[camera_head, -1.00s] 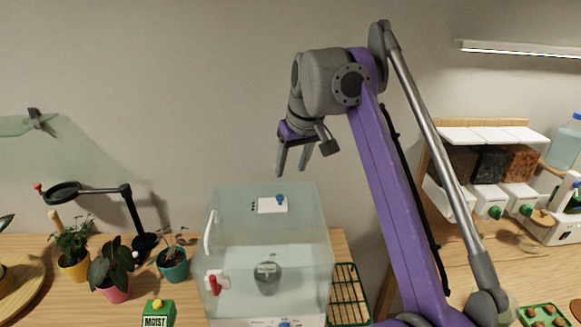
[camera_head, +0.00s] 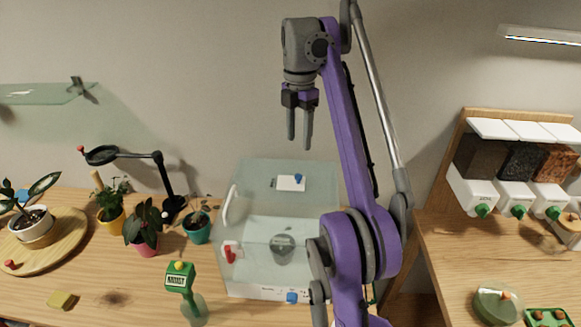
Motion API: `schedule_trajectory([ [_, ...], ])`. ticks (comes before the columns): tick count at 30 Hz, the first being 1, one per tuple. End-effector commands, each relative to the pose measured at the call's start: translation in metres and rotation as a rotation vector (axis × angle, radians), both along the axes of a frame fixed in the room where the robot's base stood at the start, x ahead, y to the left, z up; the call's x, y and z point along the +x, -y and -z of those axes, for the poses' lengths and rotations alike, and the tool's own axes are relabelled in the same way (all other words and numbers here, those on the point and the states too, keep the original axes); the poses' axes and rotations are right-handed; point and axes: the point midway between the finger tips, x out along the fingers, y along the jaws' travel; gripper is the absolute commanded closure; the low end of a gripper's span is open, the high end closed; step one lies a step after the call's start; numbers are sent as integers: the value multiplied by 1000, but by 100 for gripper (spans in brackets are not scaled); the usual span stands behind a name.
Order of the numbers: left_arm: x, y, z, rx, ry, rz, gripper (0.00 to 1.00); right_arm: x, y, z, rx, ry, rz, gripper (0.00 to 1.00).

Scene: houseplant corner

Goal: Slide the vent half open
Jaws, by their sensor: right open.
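A clear box (camera_head: 262,205) stands on the wooden table. On its top is a white vent plate (camera_head: 291,183) with a blue knob (camera_head: 298,178) at its right part and small dark marks at its left. A white handle and a red latch (camera_head: 230,253) are on the box's left side. My right gripper (camera_head: 300,143) is open and empty, pointing down above the vent plate, apart from it. My right arm hides the right part of the box. My left gripper is not in view.
Potted plants (camera_head: 145,228) and a black magnifier lamp (camera_head: 165,188) stand left of the box. A green moisture meter (camera_head: 181,276) stands in front. Bins (camera_head: 515,195) are at the right. A shelf (camera_head: 45,94) hangs at the upper left.

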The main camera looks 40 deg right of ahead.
Motion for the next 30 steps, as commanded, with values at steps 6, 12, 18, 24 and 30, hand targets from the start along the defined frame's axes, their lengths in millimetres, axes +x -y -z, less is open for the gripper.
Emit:
schedule_trajectory([
  [6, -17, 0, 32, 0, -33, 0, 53, -2, 0, 43, 0, -7, -1, 44],
  [12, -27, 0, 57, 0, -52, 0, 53, -2, -1, 80, 1, -5, 0, 44],
  [18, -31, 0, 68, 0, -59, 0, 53, -1, -1, 102, 0, -2, 0, 44],
  [24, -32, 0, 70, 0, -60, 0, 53, -1, -1, 107, 0, 0, 1, 44],
  [30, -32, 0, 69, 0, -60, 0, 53, -1, -1, 107, 0, 0, 1, 44],
])
